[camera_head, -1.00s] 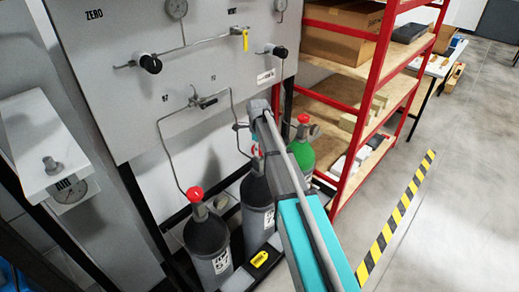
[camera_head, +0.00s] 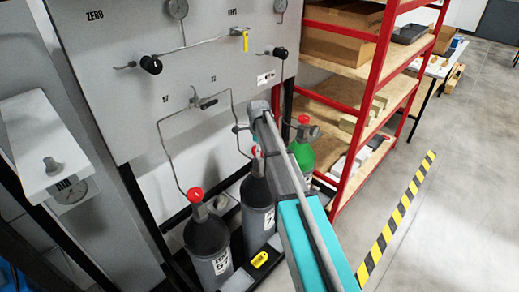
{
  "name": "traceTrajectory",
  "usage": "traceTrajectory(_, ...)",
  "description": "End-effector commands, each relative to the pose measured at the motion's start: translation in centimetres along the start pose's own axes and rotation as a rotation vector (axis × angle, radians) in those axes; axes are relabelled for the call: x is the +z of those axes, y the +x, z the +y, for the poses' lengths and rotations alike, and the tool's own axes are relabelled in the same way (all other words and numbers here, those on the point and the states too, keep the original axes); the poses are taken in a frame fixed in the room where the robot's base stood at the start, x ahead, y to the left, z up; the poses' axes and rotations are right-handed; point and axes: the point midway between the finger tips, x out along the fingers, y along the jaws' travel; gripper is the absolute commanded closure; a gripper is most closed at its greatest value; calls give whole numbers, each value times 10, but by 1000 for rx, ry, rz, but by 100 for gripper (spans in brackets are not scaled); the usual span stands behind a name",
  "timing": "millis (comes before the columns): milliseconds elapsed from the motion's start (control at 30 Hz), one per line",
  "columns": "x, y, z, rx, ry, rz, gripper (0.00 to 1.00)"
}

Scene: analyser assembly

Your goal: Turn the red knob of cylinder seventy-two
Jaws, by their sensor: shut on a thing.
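The middle dark grey cylinder (camera_head: 257,203) stands below the wall panel mark that seems to read 72; its own label is partly covered. Only a small red patch of its knob (camera_head: 256,151) shows at its top, beside my arm. My grey and teal arm runs from the lower right up across the cylinder's right side and hides most of its top. My gripper is hidden behind the arm, so its fingers and any contact with the knob do not show.
A left cylinder (camera_head: 208,240), labelled 57, has a red knob (camera_head: 195,194). A green cylinder (camera_head: 302,153) with a red knob stands behind my arm. A red-framed shelf (camera_head: 372,75) is to the right. A yellow tag (camera_head: 259,260) lies in front. Open floor lies at right.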

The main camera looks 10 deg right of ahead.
Motion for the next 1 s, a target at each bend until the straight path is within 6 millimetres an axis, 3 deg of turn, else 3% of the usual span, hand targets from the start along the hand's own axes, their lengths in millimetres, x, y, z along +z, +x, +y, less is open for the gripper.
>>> traceTrajectory(1000,1,0,-3,-8,-909,-1,67)
